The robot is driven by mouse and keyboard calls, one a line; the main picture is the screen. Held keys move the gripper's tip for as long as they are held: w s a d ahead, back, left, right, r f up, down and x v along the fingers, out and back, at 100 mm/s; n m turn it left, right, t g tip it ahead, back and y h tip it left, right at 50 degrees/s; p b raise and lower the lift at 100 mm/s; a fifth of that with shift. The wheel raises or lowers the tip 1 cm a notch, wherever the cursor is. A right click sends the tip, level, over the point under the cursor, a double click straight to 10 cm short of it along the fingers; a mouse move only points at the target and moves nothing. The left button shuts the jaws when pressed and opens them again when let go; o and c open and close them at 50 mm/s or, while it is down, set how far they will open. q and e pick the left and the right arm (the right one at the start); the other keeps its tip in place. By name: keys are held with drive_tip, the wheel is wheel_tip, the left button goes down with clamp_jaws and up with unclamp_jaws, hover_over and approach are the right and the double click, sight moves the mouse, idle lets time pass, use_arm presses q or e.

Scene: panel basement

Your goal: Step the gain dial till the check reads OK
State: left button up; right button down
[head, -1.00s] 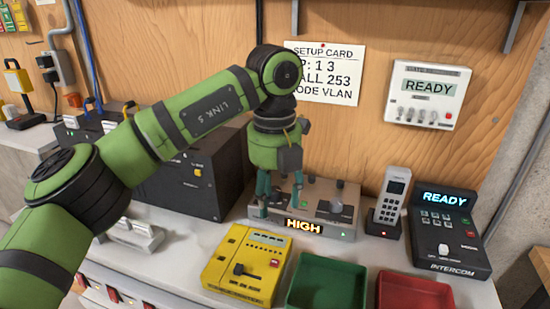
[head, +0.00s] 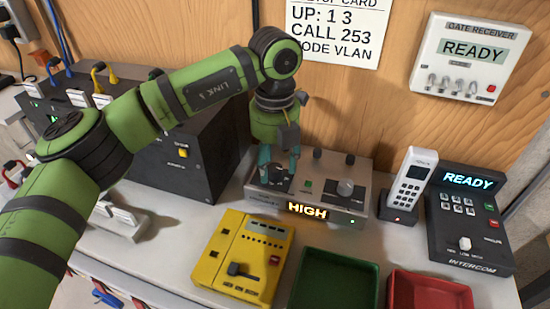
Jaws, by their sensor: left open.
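A grey metal box (head: 325,221) with dark and grey knobs stands on the bench, and its lit front display (head: 307,208) reads HIGH. My left gripper (head: 278,178) points down over the left part of this box, its teal fingers open on either side of a dark dial (head: 278,175). The fingers partly hide the dial, and I cannot tell whether they touch it. A large light grey knob (head: 345,188) and a small green button (head: 308,185) sit further right on the box. My right gripper is not in view.
A yellow device (head: 240,258), a green tray (head: 335,280) and a red tray (head: 428,290) lie in front. A handset (head: 412,185) and an intercom (head: 468,220) reading READY stand right. A black box (head: 190,140) stands left. A gate receiver (head: 470,55) and a card (head: 335,30) hang behind.

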use_arm(q)
drive_tip(key=shift+f, duration=0.15)
clamp_jaws()
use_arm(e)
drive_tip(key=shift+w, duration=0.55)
use_arm(q)
drive_tip(key=shift+m, duration=0.4)
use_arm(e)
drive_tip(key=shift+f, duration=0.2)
use_arm(q)
drive_tip(key=shift+m+b, duration=0.3)
drive_tip(key=shift+b, duration=0.1)
drive_tip(key=shift+m+b, duration=0.45)
drive_tip(key=shift+m, duration=0.65)
drive_tip(key=shift+m+b, duration=0.4)
drive_tip(key=shift+m, duration=1.7)
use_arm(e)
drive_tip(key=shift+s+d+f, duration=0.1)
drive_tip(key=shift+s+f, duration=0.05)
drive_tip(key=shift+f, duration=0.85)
